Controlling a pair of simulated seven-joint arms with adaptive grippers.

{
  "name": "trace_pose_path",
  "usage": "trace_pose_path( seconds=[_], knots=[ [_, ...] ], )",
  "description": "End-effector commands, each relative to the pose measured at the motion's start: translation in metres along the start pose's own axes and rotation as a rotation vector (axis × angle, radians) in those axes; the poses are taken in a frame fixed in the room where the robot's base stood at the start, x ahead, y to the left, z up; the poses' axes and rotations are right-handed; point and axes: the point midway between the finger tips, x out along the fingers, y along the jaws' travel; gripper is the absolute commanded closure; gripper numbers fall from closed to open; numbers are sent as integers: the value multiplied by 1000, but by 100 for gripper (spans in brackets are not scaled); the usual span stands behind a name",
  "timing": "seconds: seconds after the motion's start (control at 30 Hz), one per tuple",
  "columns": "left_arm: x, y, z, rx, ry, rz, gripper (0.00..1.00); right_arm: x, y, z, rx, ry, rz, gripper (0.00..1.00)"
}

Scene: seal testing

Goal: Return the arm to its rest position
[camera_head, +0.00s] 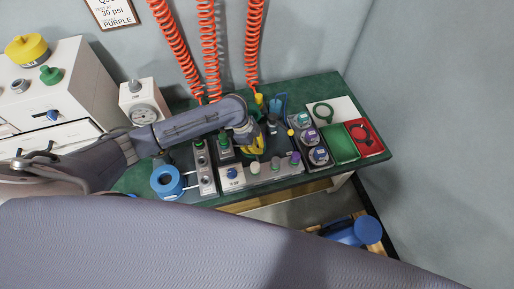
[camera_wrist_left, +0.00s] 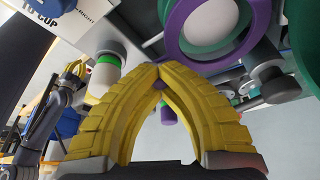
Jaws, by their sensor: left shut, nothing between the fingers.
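My left arm (camera_head: 185,126) reaches from the left across the bench. My left gripper (camera_head: 256,147), with yellow fingers, is above the middle of the bench, behind the panel with coloured knobs. In the left wrist view its ribbed yellow fingertips (camera_wrist_left: 159,70) meet in a point, with nothing held between them. A large purple ring and a green-banded white knob show close beyond them. Another grey arm with small yellow fingers, apparently my right gripper (camera_wrist_left: 75,69), shows at the left of that view. It is too small to tell whether it is open.
Coiled red hoses (camera_head: 209,50) hang behind the arm. A pressure gauge (camera_head: 144,114) and white cabinet (camera_head: 50,85) stand left. A blue spool (camera_head: 166,180), knob panel (camera_head: 275,171), green tray (camera_head: 340,145) and red tray (camera_head: 366,137) crowd the bench. A blue stool (camera_head: 367,230) stands below.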

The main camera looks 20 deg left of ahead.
Motion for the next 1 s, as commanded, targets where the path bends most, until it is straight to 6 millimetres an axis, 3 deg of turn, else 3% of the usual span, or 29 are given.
trace_pose_path(
  seconds=[1.0],
  knots=[
    [1,-2,-1,0,0,0,100,0,5,2,-2,-2,5,100]
  ],
)
